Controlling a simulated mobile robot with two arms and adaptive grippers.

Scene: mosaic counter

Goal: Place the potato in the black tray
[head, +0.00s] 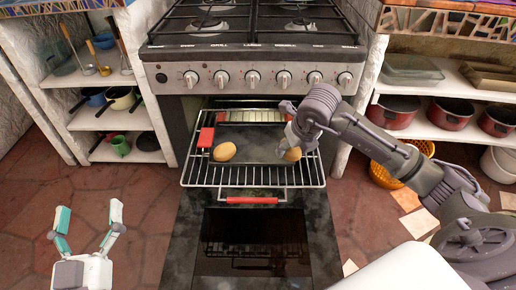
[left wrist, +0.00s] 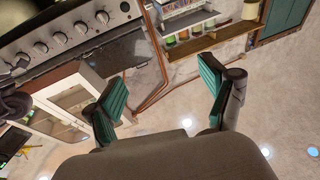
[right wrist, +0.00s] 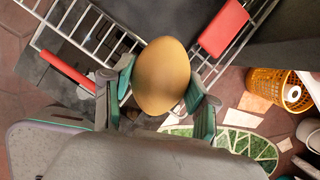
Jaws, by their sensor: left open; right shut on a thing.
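The black tray (head: 255,143) lies on the wire rack pulled out of the open oven. One yellow-brown potato (head: 224,151) rests at the tray's left side. A second potato (head: 292,155) is at the tray's right edge in the head view, partly hidden by my right gripper (head: 291,143). In the right wrist view this potato (right wrist: 162,75) sits between the two fingers, which are shut on it. I cannot tell whether it touches the tray. My left gripper (head: 90,212) is open and empty, low at the left over the floor, away from the tray.
The wire rack (head: 200,176) has red grips. The oven door (head: 255,245) hangs open below it. Stove knobs and burners are above. Shelves with pots (head: 450,113) stand at the right, and shelves with pans and cups (head: 120,100) at the left. An orange basket (head: 388,174) is on the floor.

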